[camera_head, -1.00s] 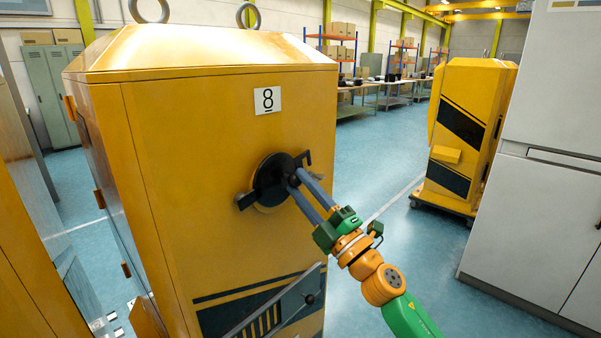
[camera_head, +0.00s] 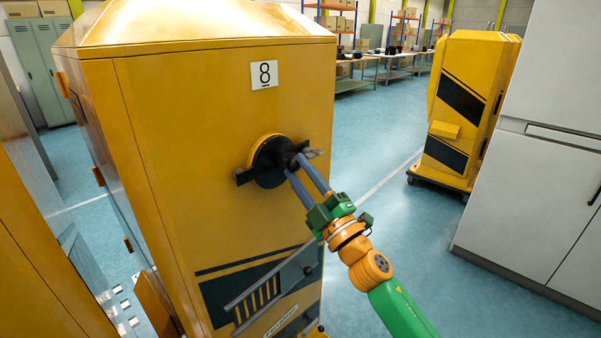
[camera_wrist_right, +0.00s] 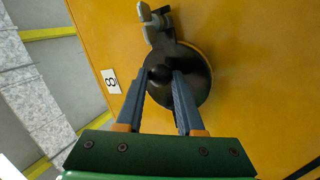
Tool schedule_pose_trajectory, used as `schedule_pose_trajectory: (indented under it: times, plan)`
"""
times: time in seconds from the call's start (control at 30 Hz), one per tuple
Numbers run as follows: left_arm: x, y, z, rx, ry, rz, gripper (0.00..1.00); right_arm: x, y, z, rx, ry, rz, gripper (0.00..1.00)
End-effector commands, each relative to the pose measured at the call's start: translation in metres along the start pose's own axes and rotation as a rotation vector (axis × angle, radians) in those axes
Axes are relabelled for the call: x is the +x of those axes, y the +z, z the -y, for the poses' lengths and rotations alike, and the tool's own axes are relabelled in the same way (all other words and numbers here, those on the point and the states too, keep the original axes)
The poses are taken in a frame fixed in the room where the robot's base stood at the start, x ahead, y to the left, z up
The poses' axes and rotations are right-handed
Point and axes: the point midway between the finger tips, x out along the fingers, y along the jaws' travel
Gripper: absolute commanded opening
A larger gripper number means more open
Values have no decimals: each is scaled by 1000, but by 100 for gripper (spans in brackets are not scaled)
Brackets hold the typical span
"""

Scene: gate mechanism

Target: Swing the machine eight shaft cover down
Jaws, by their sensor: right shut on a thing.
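The machine with the label 8 (camera_head: 264,74) is a tall yellow cabinet (camera_head: 200,130). On its front is a round black shaft cover (camera_head: 268,172), with a yellow rim showing along its upper left. A dark tab (camera_head: 243,176) sticks out on its left and another (camera_head: 314,154) on its right. My right gripper (camera_head: 295,170) reaches in from the lower right and is shut on the cover's black knob. In the right wrist view the knob (camera_wrist_right: 160,74) sits between the finger ends, and the black disc lies behind it. My left gripper is not in view.
A white cabinet (camera_head: 540,170) stands at the right. Another yellow machine (camera_head: 465,110) stands behind. Blue floor (camera_head: 380,160) is free between them.

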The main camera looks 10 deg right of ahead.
Motion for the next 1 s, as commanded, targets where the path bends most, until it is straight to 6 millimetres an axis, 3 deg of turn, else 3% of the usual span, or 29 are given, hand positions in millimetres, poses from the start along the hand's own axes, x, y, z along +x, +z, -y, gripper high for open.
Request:
schedule_pose_trajectory:
  times: [0.03,0.1,0.13,0.43,0.73,1.0]
  plan:
    - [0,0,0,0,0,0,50,-1,1,2,1,-4,2,45]
    - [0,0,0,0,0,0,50,-1,1,2,1,-4,2,64]
    - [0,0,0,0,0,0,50,-1,1,2,1,-4,2,67]
    - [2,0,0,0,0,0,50,-4,1,2,-1,-3,1,67]
    - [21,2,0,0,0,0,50,-63,2,5,-1,-5,1,67]
    - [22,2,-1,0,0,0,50,-72,0,2,0,-3,1,67]
